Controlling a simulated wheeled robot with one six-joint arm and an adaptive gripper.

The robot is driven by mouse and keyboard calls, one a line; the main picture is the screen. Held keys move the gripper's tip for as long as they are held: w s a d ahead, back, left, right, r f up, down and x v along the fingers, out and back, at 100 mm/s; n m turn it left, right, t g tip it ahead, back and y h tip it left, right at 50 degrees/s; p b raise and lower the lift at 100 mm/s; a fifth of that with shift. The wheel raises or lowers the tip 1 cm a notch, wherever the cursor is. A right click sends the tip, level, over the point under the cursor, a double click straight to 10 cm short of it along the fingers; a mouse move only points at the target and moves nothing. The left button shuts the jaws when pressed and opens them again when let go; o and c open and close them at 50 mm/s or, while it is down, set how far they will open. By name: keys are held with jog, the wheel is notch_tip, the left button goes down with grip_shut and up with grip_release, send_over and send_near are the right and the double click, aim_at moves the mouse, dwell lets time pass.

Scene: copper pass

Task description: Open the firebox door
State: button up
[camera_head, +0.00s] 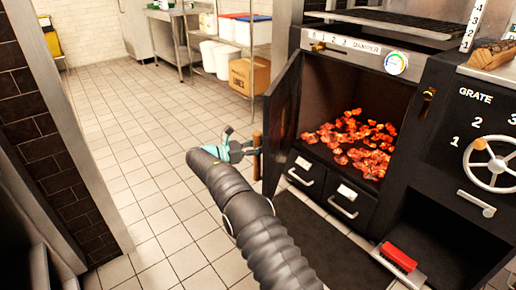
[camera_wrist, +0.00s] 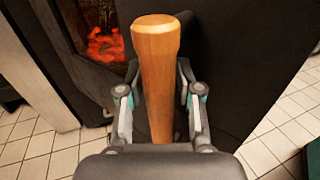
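The firebox door (camera_head: 283,125) is black and stands wide open, swung out to the left of the glowing firebox (camera_head: 340,90). Its upright wooden handle (camera_head: 257,141) is on the door's outer side. My gripper (camera_head: 241,143) is at the handle with its fingers spread. In the wrist view the handle (camera_wrist: 157,65) stands between the two fingers, with a narrow gap visible on each side. The dark door panel (camera_wrist: 225,60) is behind it. Orange coals (camera_head: 352,135) lie inside the firebox and also show past the door in the wrist view (camera_wrist: 104,44).
Two drawers (camera_head: 325,190) sit below the firebox. A damper gauge (camera_head: 396,63) is above and a grate wheel (camera_head: 491,165) is at right. A red brush (camera_head: 398,257) lies low at right. The tiled floor (camera_head: 130,150) left of the door is clear; a dark wall stands far left.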

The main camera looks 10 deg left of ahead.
jog(key=v, duration=0.8)
jog(key=shift+a, duration=0.15)
jog(key=shift+s+f, duration=0.1)
jog(key=shift+f, duration=0.05)
